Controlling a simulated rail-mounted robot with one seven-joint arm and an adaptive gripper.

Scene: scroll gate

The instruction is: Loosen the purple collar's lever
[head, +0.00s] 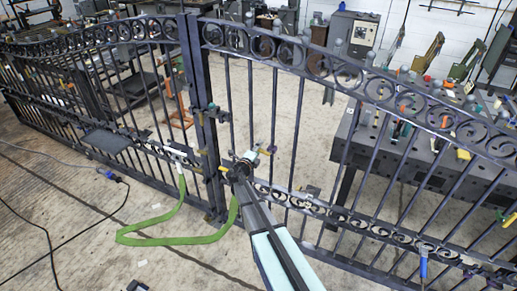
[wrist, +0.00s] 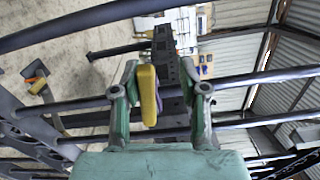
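In the wrist view a yellow lever (wrist: 148,95) stands between the two fingers of my gripper (wrist: 158,68). It is closer to the left finger; I cannot tell whether they touch. The fingers are apart. A dark toothed bar stands right behind the lever, and a small purple patch (wrist: 160,103) shows beside it, probably part of the collar, most of which is hidden. In the head view my gripper (head: 245,163) is at the gate's (head: 212,150) upright bars, just right of the thick central posts. The gripper hides the collar there.
A green strap (head: 165,240) hangs in a loop from the gate, left of my arm. A blue-handled tool (head: 423,264) is on the gate at lower right. A workbench (head: 440,165) with tools stands behind the gate. Cables lie on the floor at left.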

